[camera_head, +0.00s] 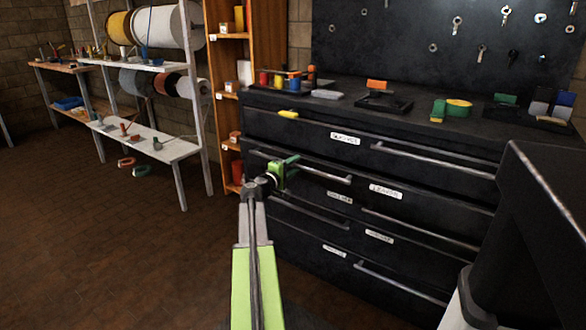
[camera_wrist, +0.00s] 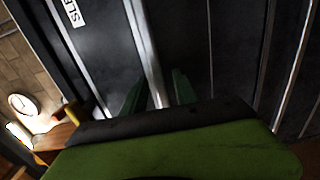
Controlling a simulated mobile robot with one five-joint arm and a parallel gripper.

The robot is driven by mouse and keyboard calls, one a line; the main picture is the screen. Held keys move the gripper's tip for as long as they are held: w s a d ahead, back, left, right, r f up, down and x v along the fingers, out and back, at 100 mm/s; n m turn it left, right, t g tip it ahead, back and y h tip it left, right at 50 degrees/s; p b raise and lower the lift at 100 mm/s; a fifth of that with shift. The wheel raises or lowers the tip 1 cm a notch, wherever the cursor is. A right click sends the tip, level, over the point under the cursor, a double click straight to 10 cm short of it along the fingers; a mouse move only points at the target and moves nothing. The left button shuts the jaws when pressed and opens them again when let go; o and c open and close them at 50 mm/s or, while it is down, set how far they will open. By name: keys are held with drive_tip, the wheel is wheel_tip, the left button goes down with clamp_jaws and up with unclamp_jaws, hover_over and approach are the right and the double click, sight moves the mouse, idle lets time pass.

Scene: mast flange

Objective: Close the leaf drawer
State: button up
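The black drawer cabinet (camera_head: 300,235) fills the middle and right of the head view. Its second drawer from the top bears a white label (camera_head: 386,192) that seems to read "LEAVES", though it is blurred. My gripper (camera_head: 285,171) is at the left part of that handle. In the wrist view, my two dark green fingers (camera_wrist: 158,91) stand apart with the handle bar (camera_wrist: 147,50) between them; contact cannot be told. How far the drawer stands out is not clear.
Other labelled drawers lie above and below, including the top drawer (camera_head: 300,128). The cabinet top holds tools and small blocks, including a green-yellow piece (camera_head: 458,107). A wooden shelf (camera_head: 229,60) and spool rack (camera_head: 150,140) stand left.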

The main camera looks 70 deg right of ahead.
clamp_jaws()
idle(1.3)
